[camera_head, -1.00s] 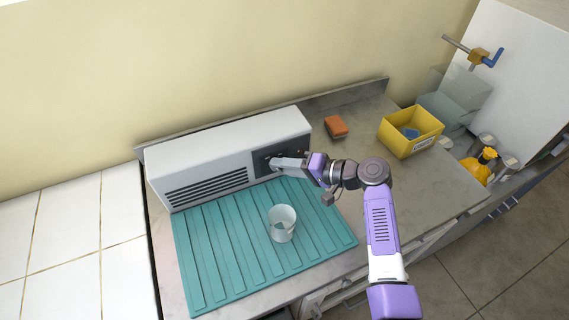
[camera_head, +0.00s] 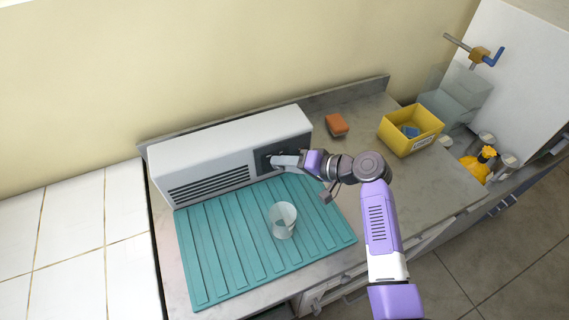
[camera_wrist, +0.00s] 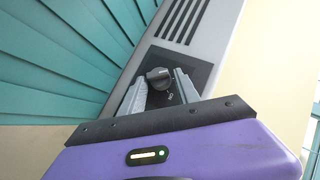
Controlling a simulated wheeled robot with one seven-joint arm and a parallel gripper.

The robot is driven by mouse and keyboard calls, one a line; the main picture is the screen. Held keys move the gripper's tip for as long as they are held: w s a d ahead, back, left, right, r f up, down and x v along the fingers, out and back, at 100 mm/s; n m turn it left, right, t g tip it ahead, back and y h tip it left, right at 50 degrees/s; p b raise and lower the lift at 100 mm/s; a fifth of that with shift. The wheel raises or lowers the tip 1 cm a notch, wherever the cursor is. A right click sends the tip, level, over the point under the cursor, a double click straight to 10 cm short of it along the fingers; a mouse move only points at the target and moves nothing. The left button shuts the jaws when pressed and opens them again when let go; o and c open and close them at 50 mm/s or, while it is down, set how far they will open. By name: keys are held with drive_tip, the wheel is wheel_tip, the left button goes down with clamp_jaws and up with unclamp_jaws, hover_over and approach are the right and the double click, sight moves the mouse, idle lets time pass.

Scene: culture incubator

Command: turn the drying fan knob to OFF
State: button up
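The drying fan (camera_head: 215,150) is a long pale grey box with a slatted grille, standing at the back of the counter. Its dark control panel (camera_head: 262,155) is at the right end of its front. In the wrist view the dark round knob (camera_wrist: 159,76) with a raised grip bar sits on the black panel. My gripper (camera_head: 274,161) reaches the panel from the right. In the wrist view its two grey fingers (camera_wrist: 160,90) are apart, one on each side of the knob. I cannot tell whether they touch it. The panel lettering is too small to read.
A teal ribbed mat (camera_head: 225,255) lies in front of the fan with a clear beaker (camera_head: 283,222) on it. An orange sponge (camera_head: 337,125) and a yellow bin (camera_head: 408,140) are to the right. The counter between bin and mat is mostly clear.

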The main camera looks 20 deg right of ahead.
drive_tip(key=b+v, duration=0.1)
drive_tip(key=v, duration=0.6)
drive_tip(key=shift+s+d, duration=0.15)
drive_tip(key=w+d+r+m+t+h, duration=0.1)
drive_tip(key=w+d+r+t+h, duration=0.2)
drive_tip(key=d+h, duration=0.25)
drive_tip(key=s+d+f+t+h, duration=0.1)
drive_tip(key=s+d+t+h, duration=0.2)
drive_tip(key=s, duration=0.5)
drive_tip(key=s+a+r+n+b, duration=0.1)
drive_tip(key=s+a+n, duration=0.2)
drive_tip(key=s, duration=1.3)
drive_tip(key=s+a+n+g+b, duration=0.1)
drive_tip(key=s+a+n+b, duration=0.1)
drive_tip(key=s+a, duration=0.8)
drive_tip(key=s+n, duration=0.1)
drive_tip(key=s, duration=0.6)
drive_tip(key=shift+a+r+y, duration=0.2)
drive_tip(key=shift+r+y, duration=0.15)
drive_tip(key=shift+r, duration=0.05)
